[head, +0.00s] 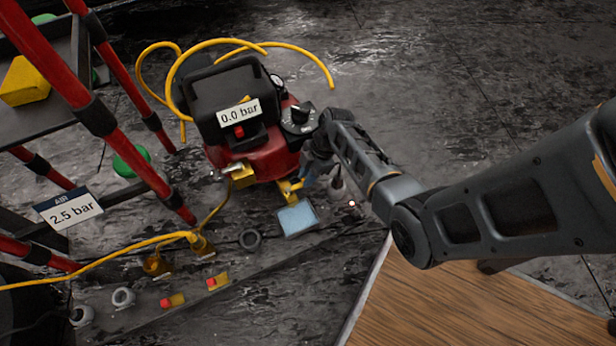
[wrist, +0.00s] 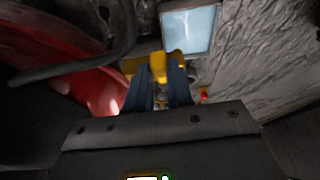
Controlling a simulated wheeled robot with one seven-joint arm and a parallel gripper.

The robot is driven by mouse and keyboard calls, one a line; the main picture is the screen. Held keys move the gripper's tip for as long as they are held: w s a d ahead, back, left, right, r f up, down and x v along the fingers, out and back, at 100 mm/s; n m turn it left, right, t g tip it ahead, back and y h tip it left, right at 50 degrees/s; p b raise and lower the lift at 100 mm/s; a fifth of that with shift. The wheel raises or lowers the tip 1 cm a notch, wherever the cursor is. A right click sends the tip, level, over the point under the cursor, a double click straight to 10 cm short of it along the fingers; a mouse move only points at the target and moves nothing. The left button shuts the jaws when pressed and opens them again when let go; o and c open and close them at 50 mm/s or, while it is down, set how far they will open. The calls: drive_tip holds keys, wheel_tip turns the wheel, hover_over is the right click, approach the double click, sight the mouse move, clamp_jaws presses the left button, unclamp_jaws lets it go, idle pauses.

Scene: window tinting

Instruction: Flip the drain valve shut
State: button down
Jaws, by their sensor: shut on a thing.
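The drain valve (head: 288,190) is a small yellow fitting low on the front right of the red compressor (head: 262,158). In the wrist view its yellow lever (wrist: 158,66) shows between the tips of my two blue-grey fingers. My gripper (head: 305,178) is beside the compressor's lower right side, and it also shows in the wrist view (wrist: 162,82), shut on the yellow lever. The fingers and arm hide part of the valve, so its exact handle angle cannot be told. The compressor label (head: 239,112) reads 0.0 bar.
A pale blue square pad (head: 298,218) lies on the floor just below the valve. Yellow hose (head: 90,270) runs across the floor at left, near brass fittings (head: 158,264). A red-legged rack (head: 130,155) stands at left. A wooden board (head: 450,305) lies at lower right.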

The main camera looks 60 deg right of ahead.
drive_tip(key=c, duration=1)
unclamp_jaws()
drive_tip(key=p+v, duration=0.3)
drive_tip(key=v, duration=0.4)
drive_tip(key=shift+r, duration=0.4)
drive_tip(key=shift+d, duration=0.1)
